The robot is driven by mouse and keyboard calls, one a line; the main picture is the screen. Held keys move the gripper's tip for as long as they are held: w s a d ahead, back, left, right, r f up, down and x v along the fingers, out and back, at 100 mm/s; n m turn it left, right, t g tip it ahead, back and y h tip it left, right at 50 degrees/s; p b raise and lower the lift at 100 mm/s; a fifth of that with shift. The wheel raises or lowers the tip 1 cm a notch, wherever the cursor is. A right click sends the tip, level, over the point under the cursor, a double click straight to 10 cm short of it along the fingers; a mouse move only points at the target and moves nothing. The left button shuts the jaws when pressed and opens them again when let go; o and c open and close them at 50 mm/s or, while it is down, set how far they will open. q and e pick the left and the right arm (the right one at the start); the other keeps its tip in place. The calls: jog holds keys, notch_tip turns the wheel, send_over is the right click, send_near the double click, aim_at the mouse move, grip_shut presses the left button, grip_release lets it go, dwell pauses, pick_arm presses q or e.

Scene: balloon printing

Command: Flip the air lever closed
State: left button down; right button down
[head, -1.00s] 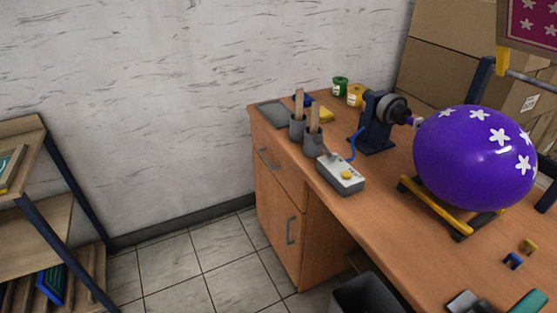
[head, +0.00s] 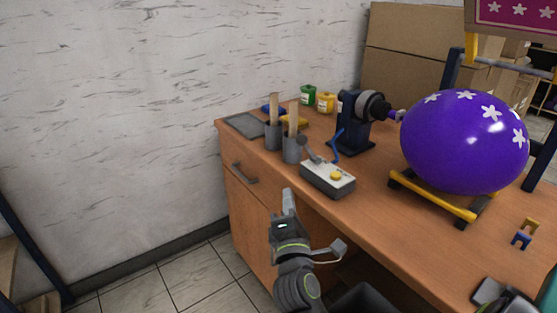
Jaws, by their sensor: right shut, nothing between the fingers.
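The air lever (head: 309,150), a grey arm, rises tilted from the left end of the box. A blue hose runs from near the box to the dark blue inflator (head: 352,125). A purple balloon (head: 465,142) with white stars is on the inflator's nozzle. My right gripper (head: 288,194) is shut and empty, in front of the desk edge, left of and below the box, apart from it. My left gripper is out of view.
Two grey cups (head: 291,149) with wooden handles stand just left of the lever. A yellow cradle (head: 432,194) lies under the balloon. Green (head: 308,94) and yellow (head: 326,102) paint pots stand behind. A purple star-printed frame (head: 513,14) hangs at upper right.

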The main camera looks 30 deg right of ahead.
aim_at(309, 149)
jog(key=shift+r, duration=0.15)
pick_arm(q)
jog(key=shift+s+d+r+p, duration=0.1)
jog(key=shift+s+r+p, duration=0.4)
jog(key=shift+p, duration=0.6)
pick_arm(e)
jog(key=s+d+r+x, duration=0.1)
jog(key=d+x, duration=0.1)
jog(key=x, duration=1)
jog(key=shift+d, duration=0.35)
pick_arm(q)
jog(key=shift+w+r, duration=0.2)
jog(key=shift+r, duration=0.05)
pick_arm(e)
jog(key=shift+w+r, duration=0.1)
